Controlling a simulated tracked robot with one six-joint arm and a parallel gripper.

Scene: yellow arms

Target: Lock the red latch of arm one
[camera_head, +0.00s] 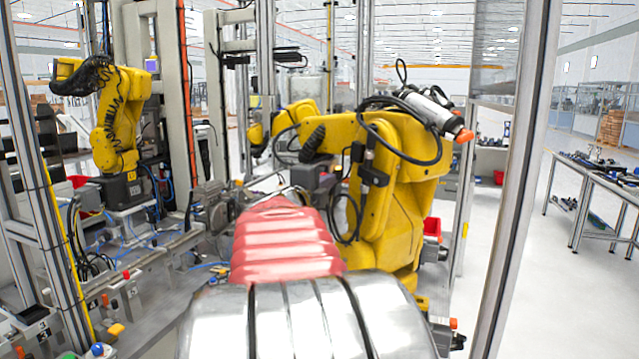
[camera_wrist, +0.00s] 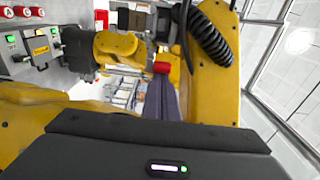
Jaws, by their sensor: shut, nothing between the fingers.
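My gripper (camera_wrist: 162,82) shows in the wrist view as a dark, tapering pair of fingers that are shut together. A small red piece (camera_wrist: 161,67) shows just beyond the fingertips; I cannot tell whether it is the red latch or whether the fingers touch it. Behind it are yellow arm parts (camera_wrist: 116,45). In the head view a large yellow arm (camera_head: 405,190) stands at centre right, and another yellow arm (camera_head: 118,130) stands at left. Neither bears a label that I can read as arm one. My gripper cannot be made out in the head view.
In the wrist view, a grey panel (camera_wrist: 28,62) with green lights and red buttons is at upper left, and a black ribbed hose (camera_wrist: 213,38) hangs at right. In the head view, a metal post (camera_head: 520,180) stands at right, with open floor and a table (camera_head: 605,180) beyond.

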